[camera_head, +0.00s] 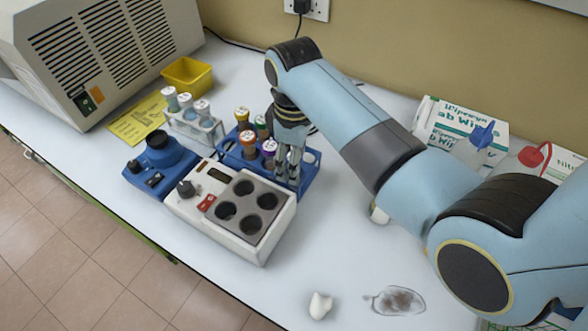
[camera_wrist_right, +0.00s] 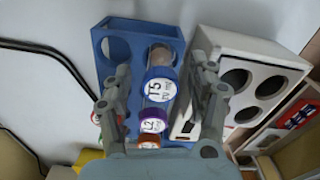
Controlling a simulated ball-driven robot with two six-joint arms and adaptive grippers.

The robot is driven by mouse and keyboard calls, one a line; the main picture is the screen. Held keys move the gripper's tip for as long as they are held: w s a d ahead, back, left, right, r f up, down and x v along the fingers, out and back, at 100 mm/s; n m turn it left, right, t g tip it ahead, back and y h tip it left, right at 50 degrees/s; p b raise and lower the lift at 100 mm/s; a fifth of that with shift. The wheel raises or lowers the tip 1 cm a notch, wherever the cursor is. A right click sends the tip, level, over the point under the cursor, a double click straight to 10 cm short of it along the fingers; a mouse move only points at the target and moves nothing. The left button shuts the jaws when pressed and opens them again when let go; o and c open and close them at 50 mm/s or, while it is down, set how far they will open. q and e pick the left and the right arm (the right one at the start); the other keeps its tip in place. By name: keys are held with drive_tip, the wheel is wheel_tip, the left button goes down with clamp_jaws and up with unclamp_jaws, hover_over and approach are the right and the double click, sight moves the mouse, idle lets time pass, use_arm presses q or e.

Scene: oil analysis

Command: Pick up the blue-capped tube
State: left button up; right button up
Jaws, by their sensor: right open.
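The blue-capped tube (camera_wrist_right: 160,86), labelled T5, stands in the blue rack (camera_wrist_right: 112,30). In the right wrist view its cap shows between the two spread fingers of my right gripper (camera_wrist_right: 162,72), with gaps on both sides. In the head view my right gripper (camera_head: 289,172) points down over the right part of the blue rack (camera_head: 310,180); I cannot make out the blue cap there. A purple-capped tube (camera_head: 269,148) stands just left of the gripper; its cap also shows in the wrist view (camera_wrist_right: 152,124). My left gripper is not in view.
Orange-, yellow- and green-capped tubes (camera_head: 248,138) share the rack. A white block with round wells (camera_head: 205,208) stands close in front. A white rack of tubes (camera_head: 207,127) and a blue device (camera_head: 160,160) are left.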

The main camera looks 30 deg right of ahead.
drive_tip(key=c, duration=1.1)
drive_tip(key=shift+r, duration=0.15)
drive_tip(key=shift+c, duration=0.2)
wheel_tip(320, 180, up, 10)
drive_tip(key=shift+f+b, duration=0.1)
drive_tip(key=shift+b, duration=0.5)
